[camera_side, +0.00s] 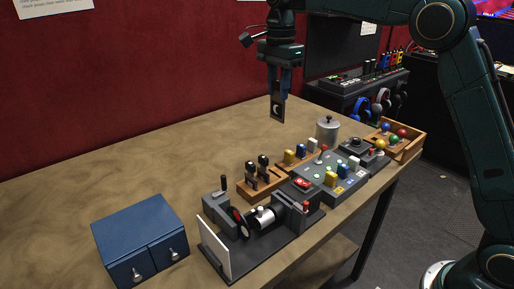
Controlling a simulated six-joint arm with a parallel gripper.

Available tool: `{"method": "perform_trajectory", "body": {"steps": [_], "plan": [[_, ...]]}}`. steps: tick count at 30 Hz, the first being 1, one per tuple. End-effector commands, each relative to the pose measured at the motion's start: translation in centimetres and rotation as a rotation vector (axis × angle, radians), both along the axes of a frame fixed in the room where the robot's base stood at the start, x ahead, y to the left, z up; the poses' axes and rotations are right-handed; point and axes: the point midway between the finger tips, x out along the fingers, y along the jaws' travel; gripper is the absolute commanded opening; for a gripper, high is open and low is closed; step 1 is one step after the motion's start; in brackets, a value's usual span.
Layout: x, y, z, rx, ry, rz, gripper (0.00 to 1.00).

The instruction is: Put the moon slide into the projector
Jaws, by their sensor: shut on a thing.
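My gripper (279,90) points down and is shut on the moon slide (277,108), a small dark plate with a pale crescent. It holds the slide upright in the air, above the far part of the table. The projector (262,215) stands near the front edge, with a silvery lens barrel and a white screen (214,247) at its left end. The gripper is well above and behind the projector, apart from it. The slide opening of the projector is too small to make out.
A wooden rack (262,184) with dark upright pieces stands just behind the projector. A button panel (333,176), a grey lidded pot (327,128) and a wooden tray of coloured balls (401,140) are to the right. A blue drawer box (140,238) is front left. The table's back left is clear.

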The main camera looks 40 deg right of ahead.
Motion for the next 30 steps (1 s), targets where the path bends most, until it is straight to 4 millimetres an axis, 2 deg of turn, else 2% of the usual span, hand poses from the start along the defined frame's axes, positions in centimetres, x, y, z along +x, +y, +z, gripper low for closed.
{"method": "perform_trajectory", "body": {"steps": [10,16,23,30], "plan": [[-0.2,0.2,-0.1,0.0,0.0,0.001,0.04],[-1.0,1.3,-0.7,0.0,0.0,0.002,0.04],[-3.2,3.4,-2.2,0.0,0.002,0.003,0.04],[-6.4,5.8,-4.2,0.0,0.001,0.003,0.04]]}}
